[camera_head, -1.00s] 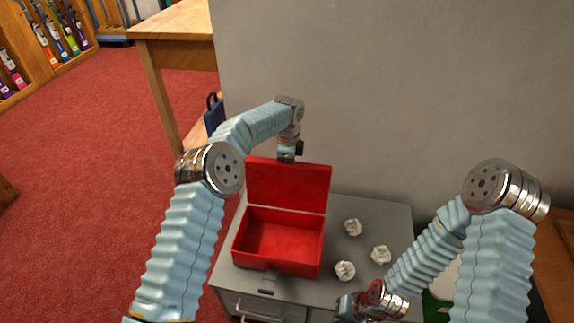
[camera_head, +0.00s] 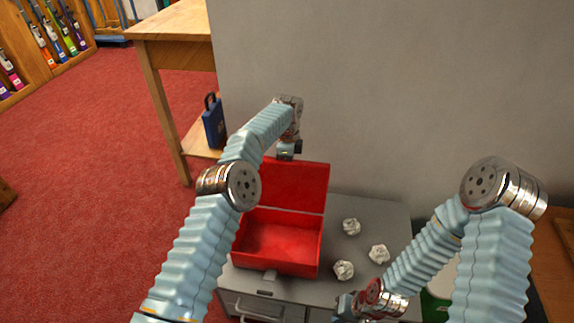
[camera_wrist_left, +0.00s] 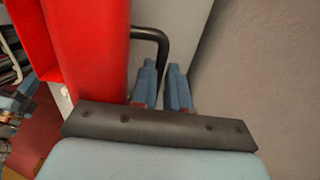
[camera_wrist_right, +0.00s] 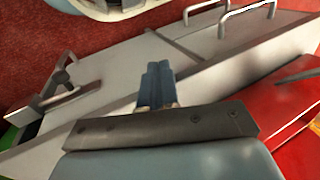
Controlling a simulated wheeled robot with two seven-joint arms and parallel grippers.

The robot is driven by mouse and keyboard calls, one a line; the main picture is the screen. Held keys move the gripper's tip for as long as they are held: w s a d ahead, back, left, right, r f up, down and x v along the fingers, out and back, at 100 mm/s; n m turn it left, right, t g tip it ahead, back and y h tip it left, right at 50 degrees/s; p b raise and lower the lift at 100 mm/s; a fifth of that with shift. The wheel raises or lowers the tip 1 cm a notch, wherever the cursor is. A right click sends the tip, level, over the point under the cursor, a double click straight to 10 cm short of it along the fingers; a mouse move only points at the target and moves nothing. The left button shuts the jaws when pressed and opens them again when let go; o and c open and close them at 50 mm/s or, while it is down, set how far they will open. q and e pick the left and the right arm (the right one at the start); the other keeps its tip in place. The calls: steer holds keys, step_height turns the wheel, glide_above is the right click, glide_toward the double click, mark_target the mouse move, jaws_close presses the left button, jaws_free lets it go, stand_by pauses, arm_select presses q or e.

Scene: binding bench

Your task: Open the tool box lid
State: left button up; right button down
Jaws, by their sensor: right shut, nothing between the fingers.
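The red tool box (camera_head: 276,262) sits on the grey cabinet top. Its lid (camera_head: 303,188) stands raised at the back, so the empty-looking inside shows. My left gripper (camera_head: 289,150) is at the lid's upper edge. In the left wrist view its two fingers (camera_wrist_left: 163,70) are apart, beside the red lid (camera_wrist_left: 85,50). A black handle (camera_wrist_left: 160,38) runs from the lid down to the fingers; whether they touch it I cannot tell. My right gripper (camera_head: 347,304) is low over the cabinet's front right, shut and empty; its fingers (camera_wrist_right: 158,72) show in the right wrist view.
Several crumpled white paper balls (camera_head: 351,227) lie on the cabinet top (camera_head: 385,215) to the right of the box. A grey wall (camera_head: 400,90) rises behind. A wooden table (camera_head: 172,25) stands at the back left, with a blue case (camera_head: 213,125) on its lower shelf.

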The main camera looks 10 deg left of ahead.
arm_select(q)
steer(key=o, duration=0.4)
steer(key=shift+s+a+f, duration=0.1)
steer(key=shift+a+f, duration=0.15)
steer(key=shift+f, duration=0.75)
steer(key=shift+r, duration=0.25)
step_height(320, 180, up, 4)
steer(key=shift+d+r+b, duration=0.1)
steer(key=shift+b, duration=0.2)
steer(key=s+r, duration=0.1)
steer(key=s+r+b, duration=0.1)
steer(key=r, duration=0.1)
steer(key=s+r+b, duration=0.1)
steer(key=shift+s+d+r, duration=0.2)
steer(key=shift+d+r, duration=0.05)
steer(key=shift+r, duration=0.05)
steer(key=s+r+b, duration=0.1)
steer(key=s+r, duration=0.1)
steer(key=s, duration=0.3)
steer(key=s+d+r+b, duration=0.1)
steer(key=s+r, duration=0.2)
steer(key=s, duration=0.2)
steer(key=shift+d+r, duration=0.2)
steer(key=shift+r, duration=0.15)
